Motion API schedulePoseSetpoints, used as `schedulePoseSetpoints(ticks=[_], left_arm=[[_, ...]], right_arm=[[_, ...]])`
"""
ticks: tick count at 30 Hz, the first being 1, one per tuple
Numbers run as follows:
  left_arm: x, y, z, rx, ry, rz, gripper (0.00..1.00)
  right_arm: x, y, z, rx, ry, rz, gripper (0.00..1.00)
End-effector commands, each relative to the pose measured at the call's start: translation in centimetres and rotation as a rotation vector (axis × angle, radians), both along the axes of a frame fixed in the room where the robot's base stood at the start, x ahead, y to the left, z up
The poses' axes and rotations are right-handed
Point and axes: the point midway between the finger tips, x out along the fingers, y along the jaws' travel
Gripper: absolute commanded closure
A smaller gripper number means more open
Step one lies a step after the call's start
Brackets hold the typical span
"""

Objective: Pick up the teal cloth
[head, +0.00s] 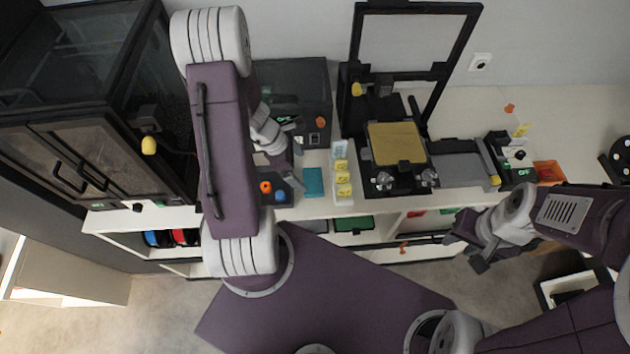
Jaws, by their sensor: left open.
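The teal cloth (313,182) is a small flat rectangle on the white worktop, left of the white strip with yellow labels. My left gripper (295,170) is just left of the cloth, above the worktop, with open jaws and nothing visible between them. Whether a finger touches the cloth cannot be told from this view. My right gripper (464,252) hangs in front of the worktop, well away from the cloth; its fingers look apart and empty.
A dark tray (283,199) with orange and blue round items lies left of the cloth. The yellow labelled strip (343,185) stands to its right. A printer with a gold plate (396,143) is further right. A black box (300,82) stands behind.

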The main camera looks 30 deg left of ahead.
Motion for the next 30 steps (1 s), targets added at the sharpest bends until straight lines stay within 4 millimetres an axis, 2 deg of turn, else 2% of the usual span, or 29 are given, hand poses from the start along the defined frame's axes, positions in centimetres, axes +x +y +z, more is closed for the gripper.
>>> schedulePoseSetpoints(ticks=[1,3,10,18,26,30], left_arm=[[0.1,-0.4,-1.3,-0.001,0.004,-0.003,0.0],[0.4,-0.7,-2.2,0.0,0.002,-0.003,0.0],[0.7,-1.2,-3.2,0.0,0.002,-0.005,0.0],[1.7,-2.8,-7.3,0.0,0.002,-0.005,0.0],[1.8,-2.9,-7.4,0.001,0.0,-0.004,0.0],[1.8,-2.9,-7.4,0.001,0.0,-0.004,0.39]], right_arm=[[0.0,0.0,-0.7,0.0,0.0,0.0,0.63],[0.0,0.0,-1.0,0.0,0.0,0.0,0.63],[0.0,0.0,-1.1,0.0,0.0,0.0,0.63],[0.0,0.0,-2.3,0.0,0.0,0.0,0.63],[0.0,0.0,-2.2,0.0,0.0,0.0,0.63],[0.0,0.0,-2.2,0.0,0.0,0.0,0.63]])
